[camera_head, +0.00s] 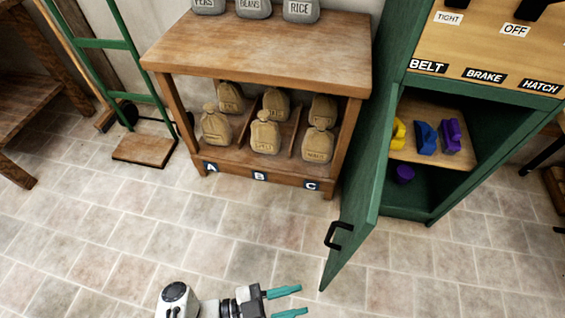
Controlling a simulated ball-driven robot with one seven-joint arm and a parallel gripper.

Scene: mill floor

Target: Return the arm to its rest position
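My gripper (287,301) shows at the bottom middle of the head view, with two teal fingers pointing right. The fingers are apart and nothing is between them. It is over the tiled floor, in front of the wooden shelf table and left of the open green cabinet door. Part of my white and black arm (205,306) shows to its left, and the rest is cut off by the lower edge of the picture.
The open green cabinet door (355,190) sticks out near my gripper's right. A wooden table (262,55) with sacks on its lower shelf stands behind. A green hand truck (140,148) stands at left. The tiled floor (100,235) at left is clear.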

